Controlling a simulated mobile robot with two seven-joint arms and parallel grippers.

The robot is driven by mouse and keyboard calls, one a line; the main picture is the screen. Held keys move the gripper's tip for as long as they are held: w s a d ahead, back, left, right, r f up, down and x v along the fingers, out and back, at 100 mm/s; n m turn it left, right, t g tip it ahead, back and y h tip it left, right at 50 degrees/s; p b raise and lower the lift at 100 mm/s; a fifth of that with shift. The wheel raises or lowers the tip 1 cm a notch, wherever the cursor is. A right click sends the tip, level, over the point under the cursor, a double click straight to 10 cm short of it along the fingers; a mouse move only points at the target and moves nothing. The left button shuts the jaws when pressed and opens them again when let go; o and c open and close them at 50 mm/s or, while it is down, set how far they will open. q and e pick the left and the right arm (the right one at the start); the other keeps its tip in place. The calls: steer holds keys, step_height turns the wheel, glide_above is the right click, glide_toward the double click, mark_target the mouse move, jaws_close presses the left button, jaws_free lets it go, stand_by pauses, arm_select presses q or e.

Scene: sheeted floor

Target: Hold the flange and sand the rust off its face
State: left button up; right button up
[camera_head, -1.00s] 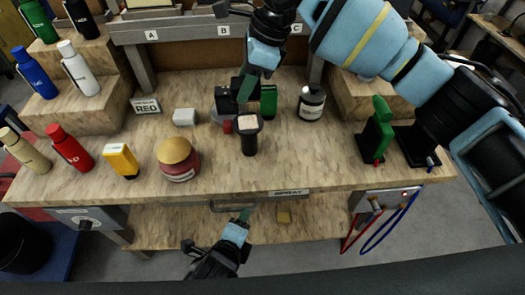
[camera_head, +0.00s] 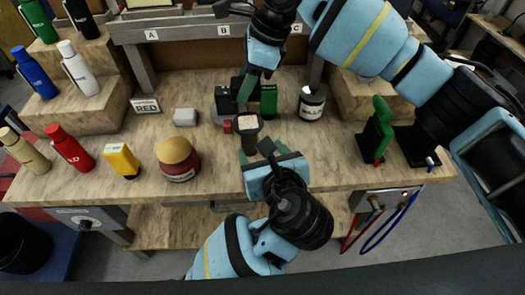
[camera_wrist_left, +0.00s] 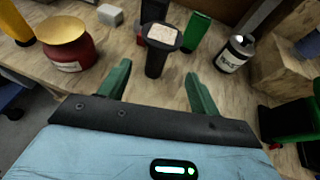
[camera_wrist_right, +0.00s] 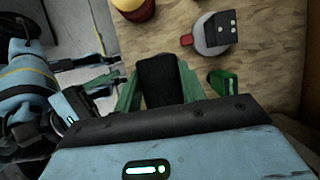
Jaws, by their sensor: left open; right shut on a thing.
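A dark, stem-shaped piece with a pale speckled square face (camera_head: 248,123) stands out near the table's front; it also shows in the left wrist view (camera_wrist_left: 161,38). My right gripper (camera_head: 246,94) reaches in from above, its green fingers shut on a black block (camera_wrist_right: 160,82) in the right wrist view, seemingly this piece. My left gripper (camera_head: 262,152) is just in front of and below it, with its green fingers (camera_wrist_left: 160,85) spread and empty. I cannot pick out a rusty flange for certain; a grey round part with a black block (camera_wrist_right: 212,32) lies behind.
A red jar with a tan lid (camera_head: 177,160), a yellow item (camera_head: 121,160) and a grey block (camera_head: 185,117) stand left. A labelled dark bottle (camera_head: 311,103) and a green tool (camera_head: 378,130) stand right. Bottles line the left steps. A green block (camera_head: 268,98) stands close behind.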

mark_target(248, 130)
arm_select(q)
steer(key=shift+x, duration=6.1)
steer(key=shift+r, duration=0.1)
steer(key=c, duration=1.4)
steer(key=shift+o, duration=0.2)
